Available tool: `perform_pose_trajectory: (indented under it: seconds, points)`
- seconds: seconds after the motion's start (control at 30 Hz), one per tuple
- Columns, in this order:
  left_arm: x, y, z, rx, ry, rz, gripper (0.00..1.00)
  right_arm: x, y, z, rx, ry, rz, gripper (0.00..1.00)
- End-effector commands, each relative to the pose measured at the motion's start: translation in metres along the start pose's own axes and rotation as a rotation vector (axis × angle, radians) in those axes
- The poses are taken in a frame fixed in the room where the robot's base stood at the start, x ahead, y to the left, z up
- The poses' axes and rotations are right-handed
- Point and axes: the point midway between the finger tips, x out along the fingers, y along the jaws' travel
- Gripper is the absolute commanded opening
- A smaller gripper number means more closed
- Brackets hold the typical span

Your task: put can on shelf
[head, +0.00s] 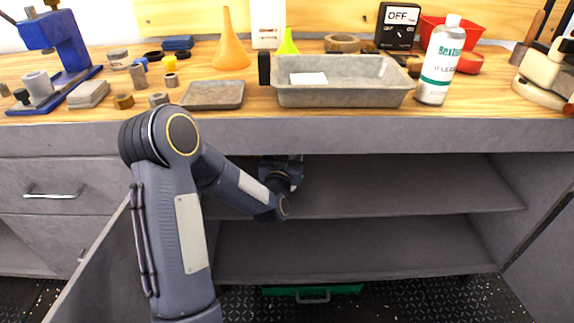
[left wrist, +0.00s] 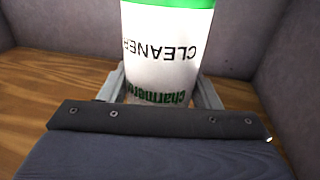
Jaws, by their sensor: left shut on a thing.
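A white can (left wrist: 168,45) with a green band and the word CLEANER shows in the left wrist view. My left gripper (left wrist: 163,92) is shut on it, one finger on each side. In the left wrist view, a brown wood-grained surface lies below and grey walls stand behind and to the right; I cannot tell whether the can touches the surface. In the head view my left arm reaches into the open cabinet above its upper shelf (head: 410,190); the can and fingertips are hidden there. My right gripper is not in view.
A lower shelf (head: 370,250) is empty. The cabinet door (head: 105,270) stands open at left. On the bench above are a grey tray (head: 345,97), a white bottle (head: 440,65), an orange funnel (head: 230,48) and a blue press (head: 62,55). A green box (head: 312,290) is under the cabinet.

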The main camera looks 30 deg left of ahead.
Motion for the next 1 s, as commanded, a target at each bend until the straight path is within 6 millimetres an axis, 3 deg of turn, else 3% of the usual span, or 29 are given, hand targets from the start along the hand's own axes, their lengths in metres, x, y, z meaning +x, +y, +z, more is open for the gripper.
perform_pose_trajectory:
  seconds: [0.27, 0.67, 0.7, 0.83, 1.0]
  points:
    - [0.002, 0.000, 0.039, -0.002, 0.001, -0.001, 0.14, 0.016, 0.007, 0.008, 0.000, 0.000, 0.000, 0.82]
    - [0.003, 0.000, 0.040, -0.001, 0.003, 0.001, 0.14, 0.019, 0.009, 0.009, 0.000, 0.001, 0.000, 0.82]
    - [0.003, 0.000, 0.040, -0.001, 0.000, 0.001, 0.61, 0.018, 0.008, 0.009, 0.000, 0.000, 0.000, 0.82]
    - [0.003, 0.000, 0.040, -0.001, 0.000, 0.001, 0.78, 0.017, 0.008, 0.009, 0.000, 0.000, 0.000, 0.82]
    - [0.003, 0.000, 0.040, -0.001, 0.000, 0.001, 0.79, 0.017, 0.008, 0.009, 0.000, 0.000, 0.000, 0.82]
